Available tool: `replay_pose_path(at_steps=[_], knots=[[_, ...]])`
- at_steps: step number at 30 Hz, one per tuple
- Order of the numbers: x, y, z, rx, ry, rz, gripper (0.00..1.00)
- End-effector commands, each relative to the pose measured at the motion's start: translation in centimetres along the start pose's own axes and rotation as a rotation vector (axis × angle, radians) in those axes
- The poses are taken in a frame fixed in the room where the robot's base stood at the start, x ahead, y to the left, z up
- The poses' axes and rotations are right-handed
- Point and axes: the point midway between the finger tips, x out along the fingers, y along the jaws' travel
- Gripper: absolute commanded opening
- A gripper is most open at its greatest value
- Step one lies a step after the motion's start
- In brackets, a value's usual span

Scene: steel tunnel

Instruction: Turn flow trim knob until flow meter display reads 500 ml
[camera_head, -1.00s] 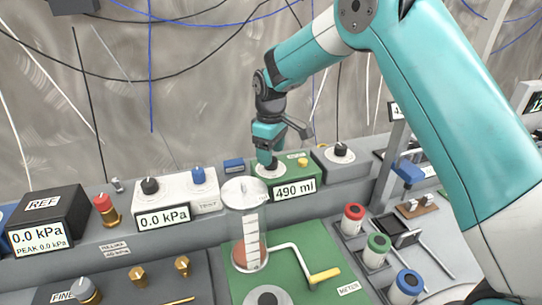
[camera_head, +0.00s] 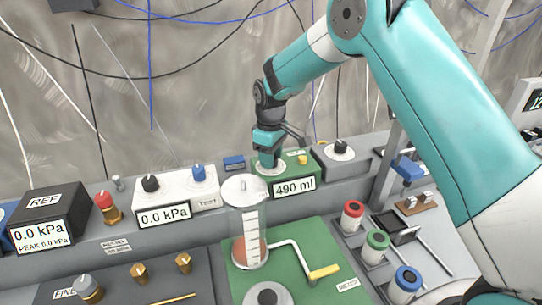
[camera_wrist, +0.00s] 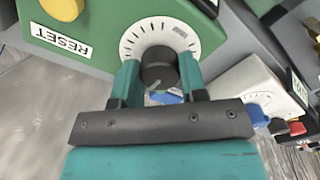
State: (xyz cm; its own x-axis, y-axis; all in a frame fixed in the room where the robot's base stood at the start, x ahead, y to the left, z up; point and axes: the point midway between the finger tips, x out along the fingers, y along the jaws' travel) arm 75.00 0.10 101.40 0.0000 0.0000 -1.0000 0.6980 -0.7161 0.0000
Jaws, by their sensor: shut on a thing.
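The flow meter is a green box (camera_head: 311,177) at the back of the bench in the head view. Its display (camera_head: 295,187) reads 490 ml. The flow trim knob (camera_wrist: 158,70) is dark, with a pale mark, on a white graduated dial (camera_wrist: 131,42) in the wrist view. My gripper (camera_wrist: 158,78) is shut on this knob, with one teal finger on each side. In the head view my gripper (camera_head: 268,160) points down onto the green box and hides the knob.
A yellow button (camera_head: 302,160) sits on the green box beside the dial, near a RESET label (camera_wrist: 62,41). A white box (camera_head: 176,200) reading 0.0 kPa stands to the left. A glass cylinder (camera_head: 251,228) and a yellow-handled crank (camera_head: 324,272) are in front.

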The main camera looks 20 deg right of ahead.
Motion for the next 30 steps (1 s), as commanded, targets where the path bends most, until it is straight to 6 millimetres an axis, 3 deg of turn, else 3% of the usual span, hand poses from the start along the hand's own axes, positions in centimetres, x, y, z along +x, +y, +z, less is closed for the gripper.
replay_pose_path(at_steps=[21,30], knots=[[-0.10,0.03,-0.09,0.409,0.002,0.000,0.15],[-0.11,0.05,-0.11,0.501,0.003,0.001,0.15]])
